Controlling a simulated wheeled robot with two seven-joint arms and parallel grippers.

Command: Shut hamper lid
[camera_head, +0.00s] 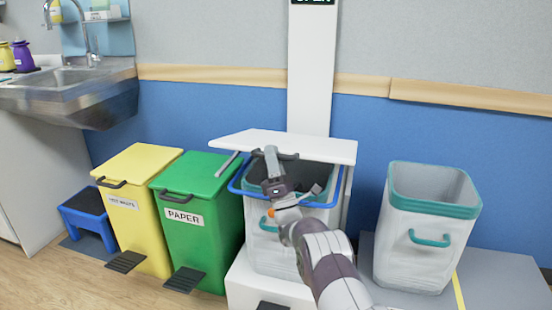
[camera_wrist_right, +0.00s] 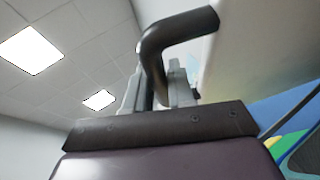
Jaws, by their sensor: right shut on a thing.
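The hamper's white lid (camera_head: 300,143) is partly open, with a gap between it and the bin's blue rim (camera_head: 310,204). The hamper (camera_head: 275,245) is pale with a dark inside, in a white stand. A dark curved handle (camera_head: 287,156) is at the lid's front edge; it fills the upper middle of the right wrist view (camera_wrist_right: 180,32). My right gripper (camera_head: 271,156) is shut on this handle, its arm reaching up from the lower right. The gripper's fingers (camera_wrist_right: 162,88) surround the handle in the wrist view. My left gripper is not in view.
A green paper bin (camera_head: 208,217) and a yellow bin (camera_head: 142,225) stand close on the left. An open pale bin with a teal rim (camera_head: 422,255) stands on the right. A white post (camera_head: 310,70) rises behind the lid. A sink (camera_head: 65,78) is at far left.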

